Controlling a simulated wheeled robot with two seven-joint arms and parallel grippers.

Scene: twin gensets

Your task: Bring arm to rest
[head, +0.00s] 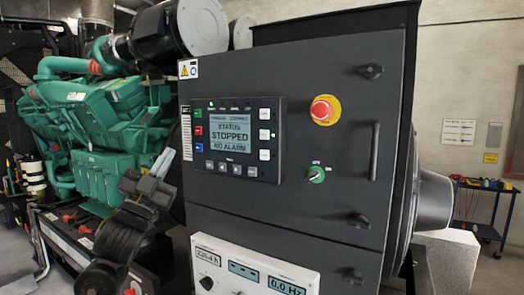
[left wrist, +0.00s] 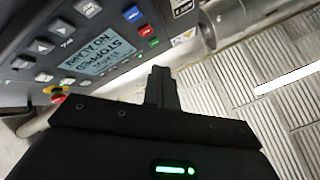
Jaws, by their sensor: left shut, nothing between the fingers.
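My left gripper (head: 153,180) is in the head view at the lower left, in front of the green engine and left of the control cabinet (head: 330,133). Its fingers are shut with nothing between them, apart from the cabinet face. In the left wrist view the shut fingers (left wrist: 158,86) point up the picture, near the control panel (left wrist: 80,45). The panel also shows in the head view (head: 236,139), and its screen reads STATUS STOPPED, NO ALARM. My right gripper is not in view.
A meter box (head: 253,268) juts out below. The green engine (head: 95,125) stands at the left. A tool cart (head: 487,186) is at the far right.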

